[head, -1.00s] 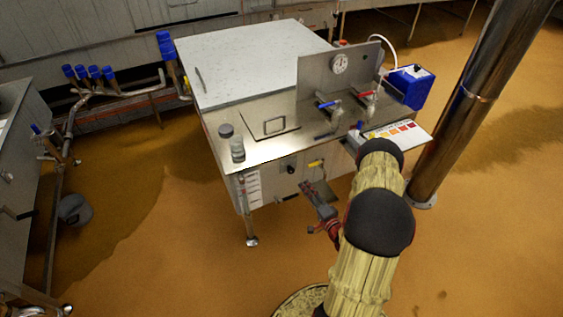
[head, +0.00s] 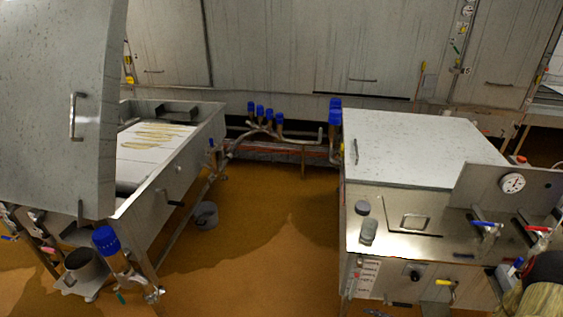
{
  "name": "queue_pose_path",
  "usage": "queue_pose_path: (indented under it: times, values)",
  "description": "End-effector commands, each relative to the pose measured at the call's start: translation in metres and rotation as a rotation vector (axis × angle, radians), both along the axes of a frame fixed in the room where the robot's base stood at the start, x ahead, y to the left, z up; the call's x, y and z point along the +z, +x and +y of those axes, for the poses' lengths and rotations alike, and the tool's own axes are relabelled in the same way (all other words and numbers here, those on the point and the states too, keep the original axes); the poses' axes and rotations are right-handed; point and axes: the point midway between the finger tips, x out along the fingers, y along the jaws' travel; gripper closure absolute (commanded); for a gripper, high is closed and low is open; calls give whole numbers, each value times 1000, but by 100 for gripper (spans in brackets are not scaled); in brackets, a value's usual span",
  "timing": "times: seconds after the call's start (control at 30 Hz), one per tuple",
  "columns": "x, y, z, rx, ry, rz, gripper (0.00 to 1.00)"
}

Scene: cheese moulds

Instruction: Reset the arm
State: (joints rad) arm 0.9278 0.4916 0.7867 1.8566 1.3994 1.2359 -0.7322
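Part of my arm shows at the bottom right corner of the head view, with a dark joint and a pale yellow link, in front of the right machine's edge. My gripper is not visible; it lies outside the picture. A small dark shape at the bottom edge, below the machine's front, is too cut off to identify.
A steel machine (head: 415,140) with a gauge (head: 512,183), valves and small jars (head: 368,231) stands right. A vat (head: 160,190) with a raised lid (head: 60,110) stands left. Between them is floor (head: 255,230) with a grey bucket (head: 204,215). Blue-capped pipes (head: 265,115) run behind.

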Motion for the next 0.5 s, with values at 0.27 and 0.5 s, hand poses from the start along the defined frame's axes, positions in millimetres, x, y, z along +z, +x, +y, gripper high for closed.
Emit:
queue_pose_path:
  times: [0.27, 0.5]
  values:
    - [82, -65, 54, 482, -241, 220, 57]
    - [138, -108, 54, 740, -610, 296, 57]
